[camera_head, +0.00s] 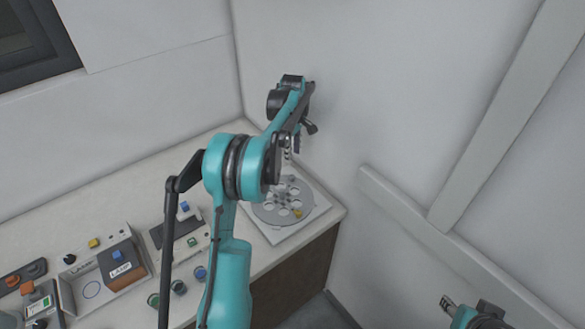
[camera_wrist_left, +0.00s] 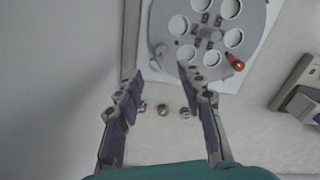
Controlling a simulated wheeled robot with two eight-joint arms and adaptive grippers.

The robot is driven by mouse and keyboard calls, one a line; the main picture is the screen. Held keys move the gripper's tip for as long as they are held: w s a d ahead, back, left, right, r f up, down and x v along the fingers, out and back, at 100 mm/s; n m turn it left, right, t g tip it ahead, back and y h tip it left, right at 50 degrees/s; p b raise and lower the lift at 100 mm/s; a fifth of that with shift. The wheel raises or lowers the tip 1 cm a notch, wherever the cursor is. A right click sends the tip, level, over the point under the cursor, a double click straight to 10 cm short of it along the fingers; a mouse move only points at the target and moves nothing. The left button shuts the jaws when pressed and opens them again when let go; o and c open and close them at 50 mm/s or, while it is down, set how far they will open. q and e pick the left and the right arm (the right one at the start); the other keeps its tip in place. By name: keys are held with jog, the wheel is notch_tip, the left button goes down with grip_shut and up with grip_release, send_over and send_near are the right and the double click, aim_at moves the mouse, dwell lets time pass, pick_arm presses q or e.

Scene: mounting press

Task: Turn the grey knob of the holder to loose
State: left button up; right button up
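The holder is a round grey disc with several white round holes (camera_head: 262,214), on a pale square plate at the right end of the counter. It also shows at the top of the left wrist view (camera_wrist_left: 163,27). A grey knob (camera_wrist_left: 214,36) stands near its middle, and a red-tipped part (camera_wrist_left: 235,62) sits at its rim. My left gripper (camera_wrist_left: 161,84) is open, its two fingers apart with nothing between them; in the head view it is partly hidden behind my arm.
Several small round pieces (camera_wrist_left: 163,109) lie beside the disc, beyond the fingers. Control boxes with coloured knobs (camera_head: 103,271) stand on the counter (camera_head: 125,205) to the left. White walls (camera_head: 350,90) close off the back and right.

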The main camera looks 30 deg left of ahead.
aim_at(292, 176)
pick_arm(q)
notch_tip(292, 176, down, 2)
jog(key=m+p, duration=0.2)
jog(key=m, duration=1.3)
jog(key=shift+f, duration=0.2)
jog(key=m, duration=0.5)
jog(key=shift+f+p, duration=0.35)
jog(key=shift+f, duration=0.3)
notch_tip(292, 176, down, 8)
jog(key=shift+r+b, duration=0.25)
jog(key=shift+b, duration=0.6)
grip_shut()
